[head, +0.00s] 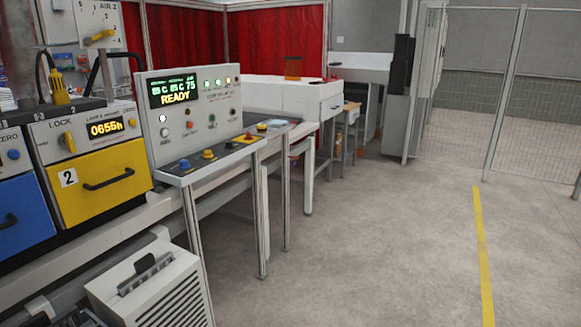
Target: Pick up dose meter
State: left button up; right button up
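I cannot pick out a dose meter with certainty in the head view. A yellow piece with a black cable (58,88) stands on top of the lamp units at the left; I cannot tell what it is. Some small dark and yellow items lie on the table (283,124) behind the control console, too small to make out. Neither of my grippers is in view.
The control console (190,110) reads READY. Left of it are a yellow drawer (98,182) and a blue drawer (20,212). A white vented box (150,285) stands below. A white machine (285,95) stands behind. Open floor (370,240) lies right, before a mesh fence (465,90).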

aim_at(260, 128)
jog(key=i+z, duration=0.35)
jog(key=i, duration=1.95)
